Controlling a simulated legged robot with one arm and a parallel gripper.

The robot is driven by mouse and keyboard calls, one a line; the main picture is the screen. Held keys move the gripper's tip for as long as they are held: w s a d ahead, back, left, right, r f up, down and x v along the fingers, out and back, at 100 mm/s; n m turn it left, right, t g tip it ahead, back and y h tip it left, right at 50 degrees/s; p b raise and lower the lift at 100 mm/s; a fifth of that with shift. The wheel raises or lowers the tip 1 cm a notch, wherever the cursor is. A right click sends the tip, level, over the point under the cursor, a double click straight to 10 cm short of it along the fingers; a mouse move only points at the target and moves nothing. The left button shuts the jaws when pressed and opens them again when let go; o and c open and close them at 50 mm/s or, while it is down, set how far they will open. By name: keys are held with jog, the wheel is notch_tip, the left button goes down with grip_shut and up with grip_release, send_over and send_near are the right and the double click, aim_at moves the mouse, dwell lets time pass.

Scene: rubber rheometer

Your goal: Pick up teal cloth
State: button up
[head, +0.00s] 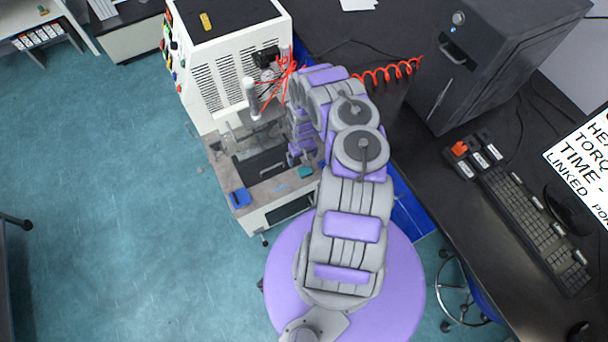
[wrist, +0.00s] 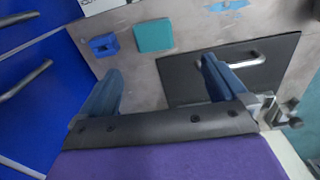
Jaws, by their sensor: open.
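The teal cloth (wrist: 154,35) is a small flat square on the grey metal ledge. In the wrist view it lies ahead of the gap between my fingertips, apart from them. In the head view the teal cloth (head: 305,172) shows beside my arm on the machine's front ledge. My gripper (wrist: 160,70) is open and empty, with its two blue-grey fingers spread above the ledge. In the head view my arm largely hides the gripper, and its fingertips cannot be made out.
A small blue object (wrist: 103,45) lies just left of the cloth. A dark panel with a metal handle (wrist: 245,62) is to the right. A light blue piece (wrist: 228,5) lies further off. The white machine (head: 235,75) rises behind the ledge, with red coiled tubing (head: 390,72) nearby.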

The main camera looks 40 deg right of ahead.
jog(key=b, duration=0.1)
send_over(305, 168)
jog(key=f, duration=0.4)
jog(key=shift+w+a+f, duration=0.15)
jog(key=shift+a+f, duration=0.05)
jog(key=shift+d+f, duration=0.35)
jog(key=shift+f, duration=0.1)
jog(key=f+b, duration=0.1)
jog(key=f, duration=0.1)
jog(key=a+f+b, duration=0.1)
jog(key=f, duration=0.1)
jog(key=shift+a+f+b, duration=0.15)
jog(key=shift+f+b, duration=0.05)
jog(key=shift+b, duration=0.15)
jog(key=shift+d+f, duration=0.1)
jog(key=shift+d, duration=0.4)
jog(key=shift+c, duration=0.8)
jog(key=shift+a, duration=0.35)
jog(key=c, duration=0.8)
jog(key=shift+d, duration=0.2)
jog(key=shift+c, duration=0.8)
